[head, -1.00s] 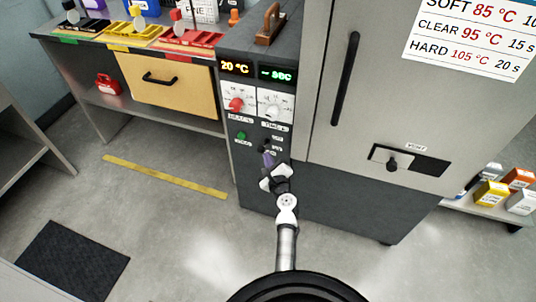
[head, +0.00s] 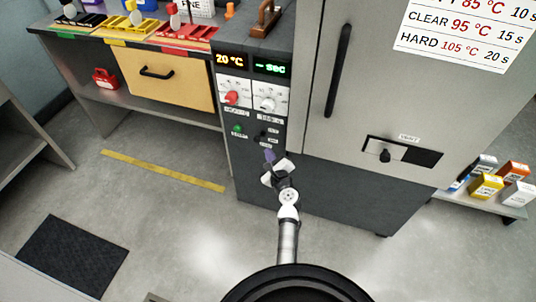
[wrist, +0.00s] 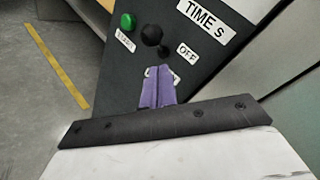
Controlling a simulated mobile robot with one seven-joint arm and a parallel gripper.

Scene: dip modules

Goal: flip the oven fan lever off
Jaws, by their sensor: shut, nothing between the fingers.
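The oven fan lever (head: 262,136) is a small black lever with a round knob on the dark front panel of the oven, right of a green button. In the wrist view the knob (wrist: 152,35) stands out from the panel with an OFF label (wrist: 187,52) to its lower right. I cannot tell which way the lever is set. My gripper (head: 269,156) is just below the lever, its purple fingers shut together and empty. In the wrist view the fingertips (wrist: 159,70) are close under the knob; I cannot tell whether they touch it.
The green button (wrist: 128,21) is left of the lever. Red and white dials (head: 232,97) and two displays (head: 247,65) are above. The oven door with its long handle (head: 338,70) and a vent slider (head: 385,154) are to the right.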

